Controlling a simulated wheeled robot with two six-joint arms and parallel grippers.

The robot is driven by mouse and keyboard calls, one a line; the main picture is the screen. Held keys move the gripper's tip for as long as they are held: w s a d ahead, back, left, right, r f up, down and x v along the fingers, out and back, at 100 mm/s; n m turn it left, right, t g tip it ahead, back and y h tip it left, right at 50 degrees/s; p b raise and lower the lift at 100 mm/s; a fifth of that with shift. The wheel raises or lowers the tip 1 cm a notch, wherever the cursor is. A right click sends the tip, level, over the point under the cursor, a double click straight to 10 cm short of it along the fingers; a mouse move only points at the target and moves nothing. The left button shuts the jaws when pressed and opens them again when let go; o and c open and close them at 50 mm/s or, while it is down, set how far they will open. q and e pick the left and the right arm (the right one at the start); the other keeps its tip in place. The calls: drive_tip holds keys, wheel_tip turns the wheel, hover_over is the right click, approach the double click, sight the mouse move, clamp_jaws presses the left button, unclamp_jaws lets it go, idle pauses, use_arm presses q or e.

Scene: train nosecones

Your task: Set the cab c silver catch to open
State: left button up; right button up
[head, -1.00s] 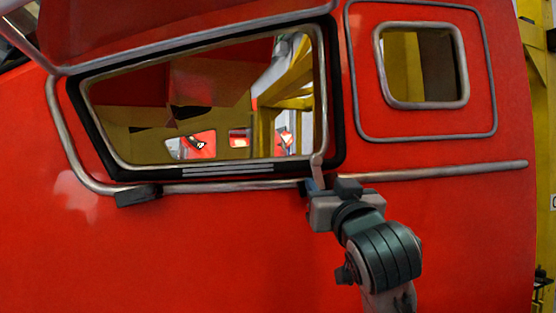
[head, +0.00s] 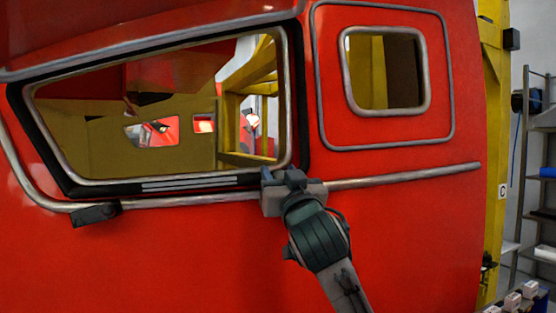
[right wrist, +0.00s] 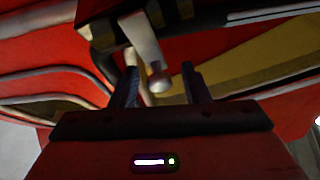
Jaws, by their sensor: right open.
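The silver catch (right wrist: 148,55) is a pale metal lever with a rounded end. In the right wrist view it hangs from a dark mount and reaches down between my right gripper's (right wrist: 160,86) two dark fingers. The fingers are open, with gaps beside the lever; I cannot tell whether either touches it. In the head view my right gripper (head: 283,178) is at the lower right corner of the large window (head: 180,120) of the red cab (head: 190,250) and hides the catch. My left gripper is not in view.
A dark block (head: 96,215) sits on the silver rail (head: 405,177) at the window's lower left. A raised red panel (head: 130,30) overhangs the window. A small framed window (head: 385,70) is at upper right. A yellow post with a C sign (head: 503,191) and shelves stand at right.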

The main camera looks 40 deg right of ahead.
drive_tip(key=shift+x, duration=0.8)
clamp_jaws()
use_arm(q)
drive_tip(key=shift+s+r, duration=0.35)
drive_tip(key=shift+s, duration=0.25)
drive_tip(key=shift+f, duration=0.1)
use_arm(e)
drive_tip(key=shift+h, duration=0.3)
